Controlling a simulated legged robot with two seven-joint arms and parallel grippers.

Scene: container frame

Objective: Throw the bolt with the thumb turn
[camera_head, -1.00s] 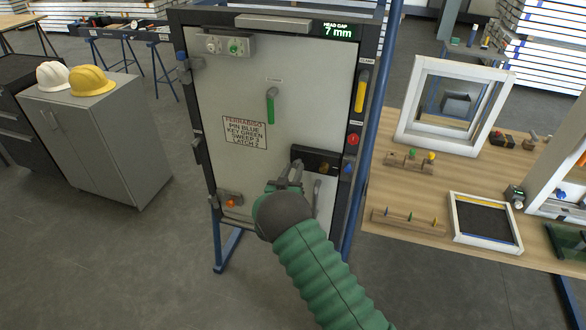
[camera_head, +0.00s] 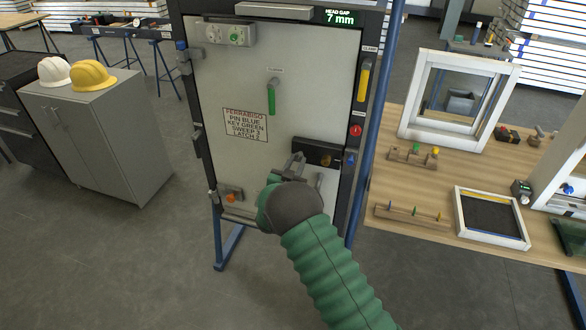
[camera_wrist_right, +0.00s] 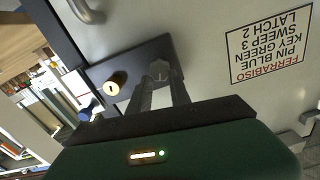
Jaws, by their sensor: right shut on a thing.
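The thumb turn (camera_wrist_right: 159,71) is a small grey knob on a dark lock plate (camera_wrist_right: 135,66), seen in the right wrist view. A brass cylinder (camera_wrist_right: 116,83) sits beside it on the same plate. My right gripper (camera_wrist_right: 163,82) is shut on the thumb turn, one finger on each side. In the head view the lock plate (camera_head: 312,146) is at the lower right of the pale door panel (camera_head: 220,80). My right gripper (camera_head: 296,163) is at the plate's left part there and hides the thumb turn. My left gripper is not in view.
A sign (camera_head: 245,125), a green handle (camera_head: 272,97) and a display reading 7 mm (camera_head: 338,17) are on the door unit. A curved grey handle (camera_wrist_right: 86,10) is near the plate. A workbench (camera_head: 405,185) with frames stands right; a cabinet (camera_head: 105,130) stands left.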

